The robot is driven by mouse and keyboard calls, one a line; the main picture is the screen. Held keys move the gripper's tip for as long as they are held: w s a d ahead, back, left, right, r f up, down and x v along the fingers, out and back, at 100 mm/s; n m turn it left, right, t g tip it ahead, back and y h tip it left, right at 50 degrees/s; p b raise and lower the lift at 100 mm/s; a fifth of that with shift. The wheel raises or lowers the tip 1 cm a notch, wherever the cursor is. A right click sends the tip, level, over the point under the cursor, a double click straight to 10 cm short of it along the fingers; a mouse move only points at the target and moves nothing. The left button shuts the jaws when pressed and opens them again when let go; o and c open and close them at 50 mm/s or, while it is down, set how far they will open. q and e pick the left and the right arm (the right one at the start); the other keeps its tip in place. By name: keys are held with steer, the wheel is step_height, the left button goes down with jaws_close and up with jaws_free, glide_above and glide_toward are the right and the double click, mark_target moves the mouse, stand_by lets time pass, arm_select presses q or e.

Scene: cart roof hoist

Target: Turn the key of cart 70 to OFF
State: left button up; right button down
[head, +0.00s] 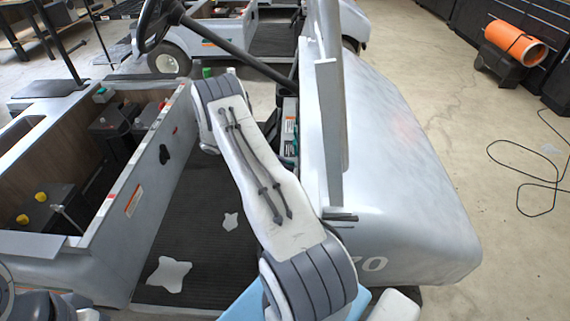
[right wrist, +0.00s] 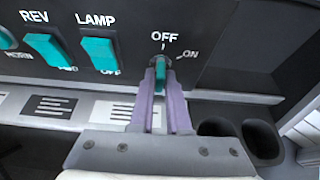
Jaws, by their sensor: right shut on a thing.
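Cart 70 (head: 405,190) is the silver cart in front of me, with part of its number showing on the nose in the head view. In the right wrist view, the teal key (right wrist: 160,64) sits in the switch on the dark dash panel. Its handle stands roughly upright, in line with the OFF mark; the ON mark is to its right. My right gripper (right wrist: 161,90) has its purple fingers shut on the key from both sides. In the head view my right arm reaches over the cart floor toward the dash, and its fingertips are hidden. My left gripper does not show.
The LAMP switch (right wrist: 100,54) and REV switch (right wrist: 46,50) are left of the key. Cup holders (right wrist: 262,140) lie at lower right. The steering wheel (head: 152,22) and its column stand beyond my arm. Batteries (head: 112,128) sit in the open bay at left. A cable (head: 525,178) lies on the floor.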

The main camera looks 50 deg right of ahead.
steer(key=c, duration=0.9)
jaws_free()
steer(key=b+v, duration=0.1)
steer(key=v, duration=0.9)
steer(key=shift+w+a, duration=0.2)
steer(key=shift+a, duration=0.05)
